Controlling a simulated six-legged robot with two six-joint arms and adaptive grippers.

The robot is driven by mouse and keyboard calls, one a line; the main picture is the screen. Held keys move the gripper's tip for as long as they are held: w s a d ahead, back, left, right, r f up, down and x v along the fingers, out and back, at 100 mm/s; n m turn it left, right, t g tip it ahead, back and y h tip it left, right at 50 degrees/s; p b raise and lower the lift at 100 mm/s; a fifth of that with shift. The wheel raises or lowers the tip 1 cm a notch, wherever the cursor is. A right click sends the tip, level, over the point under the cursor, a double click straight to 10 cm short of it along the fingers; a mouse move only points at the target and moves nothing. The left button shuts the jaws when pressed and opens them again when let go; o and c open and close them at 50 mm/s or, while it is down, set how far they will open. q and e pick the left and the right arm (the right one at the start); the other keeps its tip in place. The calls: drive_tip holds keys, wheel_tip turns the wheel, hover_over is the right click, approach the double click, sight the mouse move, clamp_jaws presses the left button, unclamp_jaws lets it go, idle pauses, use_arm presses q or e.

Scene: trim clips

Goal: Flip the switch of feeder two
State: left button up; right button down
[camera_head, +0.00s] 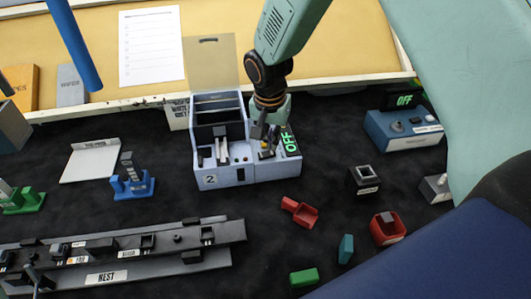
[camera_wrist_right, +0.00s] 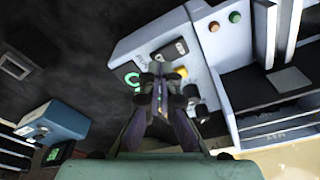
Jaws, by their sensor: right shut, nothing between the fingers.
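Feeder two (camera_head: 238,176), a pale grey-blue box marked "2", stands at the centre of the dark mat. Its small display (camera_head: 289,143) reads OFF in green. My right gripper (camera_head: 262,132) is shut and empty, pointing down over the feeder's control panel beside the display. In the right wrist view, the shut fingers (camera_wrist_right: 165,72) reach to the panel by a dark switch (camera_wrist_right: 172,50), partly covering it. I cannot tell whether they touch it. A yellow knob (camera_wrist_right: 200,111) is beside the fingers, and the display (camera_wrist_right: 132,78) is partly hidden. My left gripper is not in view.
A blue box (camera_head: 400,135) with another OFF display stands at right.

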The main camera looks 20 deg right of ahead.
sight(272, 153)
drive_tip(key=shift+w+f, duration=0.1)
drive_tip(key=shift+f, duration=0.25)
drive_tip(key=shift+f+b, duration=0.5)
drive_tip(key=shift+f, duration=0.1)
idle(0.5)
drive_tip(key=shift+r+p, duration=0.7)
drive_tip(key=shift+r, duration=0.1)
drive_tip(key=shift+r+p, duration=2.35)
drive_tip(key=shift+r, duration=0.45)
drive_tip(key=shift+f, duration=0.15)
